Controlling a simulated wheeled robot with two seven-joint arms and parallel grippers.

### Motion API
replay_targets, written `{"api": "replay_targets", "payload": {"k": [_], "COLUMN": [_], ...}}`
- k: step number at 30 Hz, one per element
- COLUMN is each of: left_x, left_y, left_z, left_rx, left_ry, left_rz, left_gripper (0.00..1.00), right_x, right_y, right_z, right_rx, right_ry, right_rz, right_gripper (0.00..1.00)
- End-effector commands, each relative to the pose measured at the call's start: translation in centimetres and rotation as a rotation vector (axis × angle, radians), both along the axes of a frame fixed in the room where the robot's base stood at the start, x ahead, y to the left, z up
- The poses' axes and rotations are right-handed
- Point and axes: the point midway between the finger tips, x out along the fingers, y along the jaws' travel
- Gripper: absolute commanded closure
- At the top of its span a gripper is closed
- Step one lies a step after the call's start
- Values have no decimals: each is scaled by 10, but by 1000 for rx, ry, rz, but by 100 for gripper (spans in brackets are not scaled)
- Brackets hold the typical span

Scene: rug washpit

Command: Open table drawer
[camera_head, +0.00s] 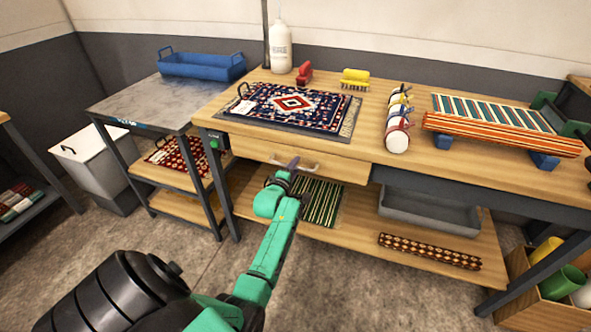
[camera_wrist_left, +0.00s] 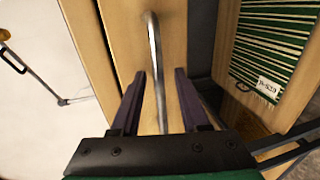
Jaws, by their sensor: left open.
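The wooden table drawer (camera_head: 345,172) is under the front edge of the long wooden table (camera_head: 350,123). Its front looks flush with the table, so it appears shut. Its curved metal handle (camera_head: 308,167) sticks out from the front. My left gripper (camera_head: 292,164) is at the handle, partly covering it. In the left wrist view my left gripper (camera_wrist_left: 160,74) is open, with the handle bar (camera_wrist_left: 156,55) running between its two dark fingers, with gaps on both sides. The drawer front (camera_wrist_left: 120,35) lies behind the handle. My right gripper is not in view.
A patterned rug (camera_head: 290,104) lies on the tabletop above the drawer. A green striped rug (camera_head: 318,203) and a grey tray (camera_head: 430,212) are on the lower shelf. A metal-topped side table (camera_head: 150,103) stands to the left. The floor in front is clear.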

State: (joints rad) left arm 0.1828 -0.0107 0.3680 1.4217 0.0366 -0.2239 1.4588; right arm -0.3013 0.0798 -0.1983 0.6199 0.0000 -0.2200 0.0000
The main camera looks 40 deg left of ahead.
Motion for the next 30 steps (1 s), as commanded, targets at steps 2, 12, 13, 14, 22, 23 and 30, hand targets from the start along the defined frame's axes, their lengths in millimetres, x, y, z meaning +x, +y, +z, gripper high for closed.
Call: {"api": "replay_targets", "payload": {"k": [2, 12, 13, 14, 22, 23, 30], "left_x": [3, 3, 3, 3, 2, 2, 2], "left_y": [1, 1, 1, 1, 1, 1, 1], "left_z": [0, 0, 0, 0, 0, 0, -1], "left_rx": [0, 1, 1, 1, 1, 1, 1], "left_ry": [-1, 0, 0, 0, 0, 0, 0], "left_rz": [0, 0, 0, -1, -1, -1, -1], "left_gripper": [55, 100, 100, 100, 100, 100, 100], "right_x": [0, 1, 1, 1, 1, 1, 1], "right_y": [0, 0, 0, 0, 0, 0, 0], "right_z": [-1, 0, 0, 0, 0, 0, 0], "right_rx": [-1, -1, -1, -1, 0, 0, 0], "right_ry": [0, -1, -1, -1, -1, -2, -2], "right_rz": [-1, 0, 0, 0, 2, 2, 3], "right_gripper": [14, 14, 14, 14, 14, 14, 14]}}
